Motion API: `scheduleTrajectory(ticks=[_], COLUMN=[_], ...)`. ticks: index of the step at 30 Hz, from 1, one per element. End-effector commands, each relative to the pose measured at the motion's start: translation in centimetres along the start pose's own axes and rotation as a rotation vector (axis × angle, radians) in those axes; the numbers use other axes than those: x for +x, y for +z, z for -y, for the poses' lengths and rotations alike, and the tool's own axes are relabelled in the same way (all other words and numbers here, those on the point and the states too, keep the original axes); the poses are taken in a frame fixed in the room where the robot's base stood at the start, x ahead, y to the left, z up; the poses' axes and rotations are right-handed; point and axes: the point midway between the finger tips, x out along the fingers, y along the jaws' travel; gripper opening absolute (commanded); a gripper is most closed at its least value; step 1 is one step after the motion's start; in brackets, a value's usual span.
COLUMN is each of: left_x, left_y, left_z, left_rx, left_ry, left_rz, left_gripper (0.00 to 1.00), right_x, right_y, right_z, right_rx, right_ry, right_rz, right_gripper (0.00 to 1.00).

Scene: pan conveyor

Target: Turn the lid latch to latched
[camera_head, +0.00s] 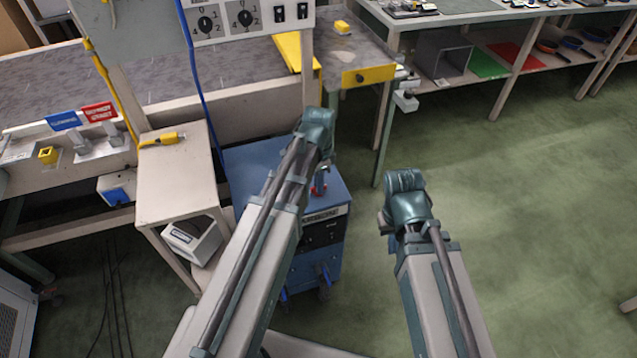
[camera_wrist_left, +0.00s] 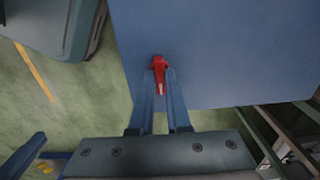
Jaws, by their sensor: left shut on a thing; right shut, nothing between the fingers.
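The red latch (camera_wrist_left: 159,72) sits on the blue lid (camera_wrist_left: 225,60) near its edge in the left wrist view. Its handle points toward my gripper. My left gripper (camera_wrist_left: 160,88) is shut on the latch, one finger on each side. In the head view the red latch (camera_head: 320,182) shows on top of the blue cabinet (camera_head: 262,165), just beside my left wrist, which hides my left fingers. My right gripper (camera_head: 386,218) is off to the right of the cabinet, apart from it and holding nothing; its fingertips are mostly hidden.
A small beige table (camera_head: 178,190) with a yellow item (camera_head: 163,138) stands left of the cabinet. The conveyor (camera_head: 235,72) is behind, with a control panel (camera_head: 250,18) above it. A blue cable (camera_head: 197,85) hangs near the cabinet. The green floor to the right is clear.

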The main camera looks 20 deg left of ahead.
Motion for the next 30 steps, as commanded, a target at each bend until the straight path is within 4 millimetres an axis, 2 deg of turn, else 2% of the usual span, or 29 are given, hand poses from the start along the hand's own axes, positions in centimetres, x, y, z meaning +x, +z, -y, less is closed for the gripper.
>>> scheduleTrajectory(ticks=[11,30], left_x=[0.01,0.01], left_y=[0.0,0.01], left_z=[0.0,0.0], left_rx=[-0.09,-0.666], left_ry=[0.0,0.0], left_rz=[0.0,0.0], left_gripper=[0.0,0.0], right_x=[0.01,0.01], right_y=[0.0,0.0], right_z=[0.0,0.0], right_rx=[0.0,0.0], right_ry=[0.0,0.0], right_rz=[0.0,0.0], right_gripper=[0.0,0.0])
